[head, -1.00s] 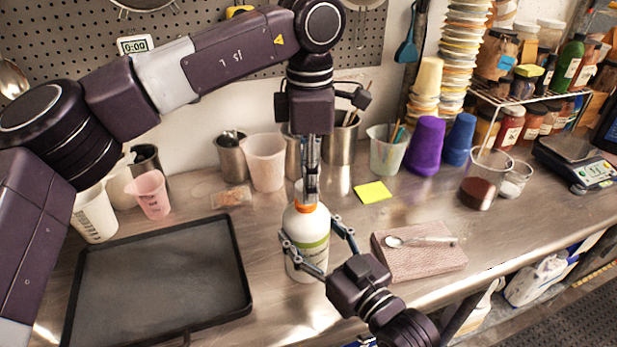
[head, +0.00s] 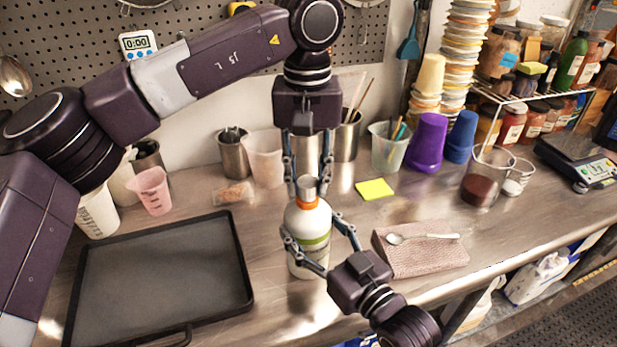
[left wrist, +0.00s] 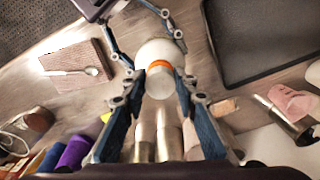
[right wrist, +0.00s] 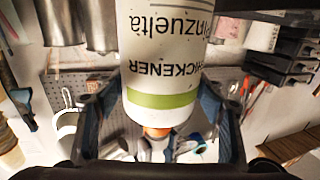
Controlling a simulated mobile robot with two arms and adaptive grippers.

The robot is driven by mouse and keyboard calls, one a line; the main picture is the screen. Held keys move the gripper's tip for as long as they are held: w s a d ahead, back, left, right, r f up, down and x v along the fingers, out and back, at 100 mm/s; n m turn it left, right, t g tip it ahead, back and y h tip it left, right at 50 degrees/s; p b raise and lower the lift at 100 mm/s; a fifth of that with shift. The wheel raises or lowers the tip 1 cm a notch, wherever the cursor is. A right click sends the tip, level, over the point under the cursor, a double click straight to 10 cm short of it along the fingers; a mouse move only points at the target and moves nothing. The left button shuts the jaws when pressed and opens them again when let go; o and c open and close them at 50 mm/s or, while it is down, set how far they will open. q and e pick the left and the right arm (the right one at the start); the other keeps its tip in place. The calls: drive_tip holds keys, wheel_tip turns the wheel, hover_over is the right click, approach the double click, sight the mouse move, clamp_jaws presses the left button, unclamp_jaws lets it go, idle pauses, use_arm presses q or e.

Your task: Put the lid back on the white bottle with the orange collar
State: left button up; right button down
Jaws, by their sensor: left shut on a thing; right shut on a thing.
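The white bottle (head: 308,222) with the orange collar (head: 306,204) stands upright on the steel bench; its printed label (right wrist: 160,60) shows in the right wrist view. The grey lid (head: 308,187) sits on top of the collar, in line with the neck. My left gripper (head: 308,190) points down from above and is shut on the lid, one finger on each side; the lid also shows between the fingers in the left wrist view (left wrist: 158,84). My right gripper (head: 314,238) is shut around the bottle's body from the front. The thread under the lid is hidden.
A black tray (head: 240,262) lies to the left. A pink textured pad (head: 425,262) with a spoon (head: 425,237) lies to the right. Beakers and metal cups (head: 232,155) stand behind, near a yellow note (head: 374,189). Bare bench lies between tray and bottle.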

use_arm(q)
drive_tip(key=o, duration=0.7)
drive_tip(key=shift+o, duration=0.2)
drive_tip(key=shift+r, duration=0.15)
wheel_tip(320, 180, up, 12)
use_arm(e)
drive_tip(key=shift+c, duration=2.2)
unclamp_jaws()
drive_tip(key=shift+s, duration=0.1)
drive_tip(key=v, duration=1.2)
